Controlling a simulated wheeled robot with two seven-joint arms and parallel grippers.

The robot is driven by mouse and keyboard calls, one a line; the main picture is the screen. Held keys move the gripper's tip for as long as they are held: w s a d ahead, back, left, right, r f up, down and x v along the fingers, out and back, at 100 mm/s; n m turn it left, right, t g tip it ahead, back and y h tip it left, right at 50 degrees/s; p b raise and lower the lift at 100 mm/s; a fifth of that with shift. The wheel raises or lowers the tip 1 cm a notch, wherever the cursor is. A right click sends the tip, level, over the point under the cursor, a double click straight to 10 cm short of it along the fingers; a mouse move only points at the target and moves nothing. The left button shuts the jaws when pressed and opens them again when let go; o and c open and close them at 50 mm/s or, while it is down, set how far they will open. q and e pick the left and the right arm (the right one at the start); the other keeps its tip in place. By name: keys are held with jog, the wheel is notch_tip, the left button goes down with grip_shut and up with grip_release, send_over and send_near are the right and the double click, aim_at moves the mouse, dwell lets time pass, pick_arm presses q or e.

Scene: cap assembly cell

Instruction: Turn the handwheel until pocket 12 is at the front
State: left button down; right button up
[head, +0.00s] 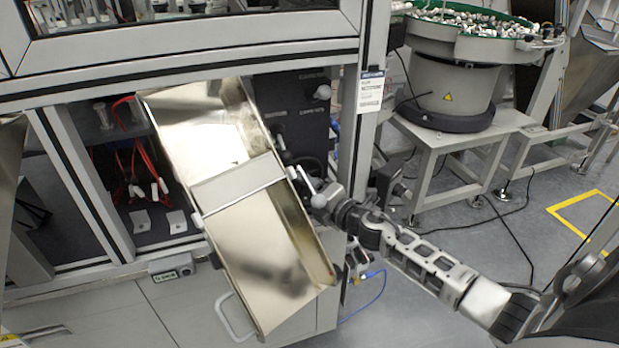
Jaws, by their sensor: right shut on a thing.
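The handwheel (301,165) is partly in view behind the right edge of the metal chute. It shows as a dark hub with pale, ball-ended parts. My right gripper (323,196) reaches in from the right and is shut on a part of the handwheel, at its lower right side. The fingers cover most of what they hold. The numbered pockets are not in view, so I cannot tell which one is at the front. My left gripper is not in view.
A large shiny metal chute (240,225) slopes down in front of the cell, close to the left of my right gripper. A frame post (368,120) stands just above my right arm. A bowl feeder (455,85) on a bench (460,150) is at the upper right.

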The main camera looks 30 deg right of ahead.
jog(key=n+p, duration=0.2)
jog(key=p, duration=0.1)
jog(key=shift+r+g+h, duration=0.2)
jog(key=shift+g+h, duration=0.1)
jog(key=shift+h, duration=0.1)
jog(key=n+p, duration=0.2)
jog(key=p, duration=0.1)
jog(key=shift+d+f+g+h, duration=0.1)
jog(key=shift+f+g+h, duration=0.1)
jog(key=shift+g+h, duration=0.2)
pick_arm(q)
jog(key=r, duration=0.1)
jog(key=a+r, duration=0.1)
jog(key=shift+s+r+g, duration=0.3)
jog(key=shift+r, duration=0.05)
pick_arm(e)
jog(key=shift+f, duration=0.1)
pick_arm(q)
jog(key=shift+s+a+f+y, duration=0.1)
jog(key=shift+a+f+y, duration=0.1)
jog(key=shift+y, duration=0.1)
pick_arm(e)
jog(key=shift+f+n, duration=0.1)
jog(key=shift+n, duration=0.2)
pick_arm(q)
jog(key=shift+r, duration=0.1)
pick_arm(e)
jog(key=o, duration=1)
